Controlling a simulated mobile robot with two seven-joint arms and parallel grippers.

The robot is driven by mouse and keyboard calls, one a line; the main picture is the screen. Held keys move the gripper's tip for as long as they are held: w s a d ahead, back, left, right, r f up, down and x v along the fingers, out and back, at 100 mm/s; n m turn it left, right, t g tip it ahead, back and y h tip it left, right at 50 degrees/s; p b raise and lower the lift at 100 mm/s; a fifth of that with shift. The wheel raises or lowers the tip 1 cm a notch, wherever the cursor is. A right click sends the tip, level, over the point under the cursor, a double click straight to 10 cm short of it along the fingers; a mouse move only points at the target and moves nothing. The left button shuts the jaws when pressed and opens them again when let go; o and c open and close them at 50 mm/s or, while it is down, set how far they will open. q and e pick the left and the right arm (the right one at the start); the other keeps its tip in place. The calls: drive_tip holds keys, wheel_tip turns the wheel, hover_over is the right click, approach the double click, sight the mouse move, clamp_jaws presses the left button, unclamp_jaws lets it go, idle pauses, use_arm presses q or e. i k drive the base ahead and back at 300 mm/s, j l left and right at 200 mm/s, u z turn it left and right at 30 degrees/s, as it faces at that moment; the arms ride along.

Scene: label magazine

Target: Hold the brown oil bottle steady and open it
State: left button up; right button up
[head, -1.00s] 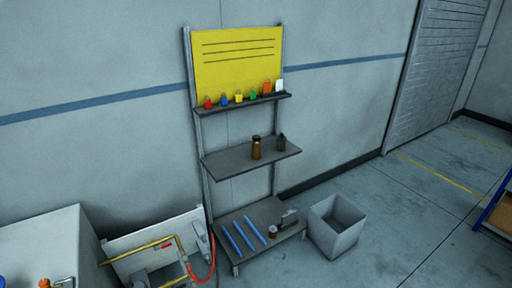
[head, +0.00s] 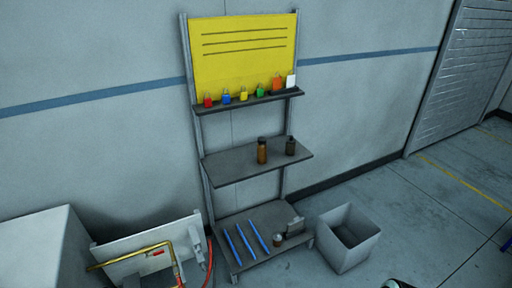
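The brown oil bottle (head: 262,153) stands upright on the middle shelf (head: 230,166) of the rack in the head view. Its dark cap is on top. A smaller dark bottle (head: 291,147) stands to its right on the same shelf, with a gap between them. Neither of my grippers can be made out, and nothing touches the brown bottle.
Several coloured padlocks (head: 243,95) line the upper shelf below a yellow board (head: 235,65). Blue rods (head: 246,243) lie on the bottom shelf. An open grey bin (head: 345,255) stands right of the rack. Yellow piping (head: 130,256) is at lower left. A small unclear object shows at the bottom edge.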

sight(261, 149)
drive_tip(key=i+l+u, duration=0.4)
drive_tip(key=i+l, duration=0.45)
drive_tip(key=l, duration=0.1)
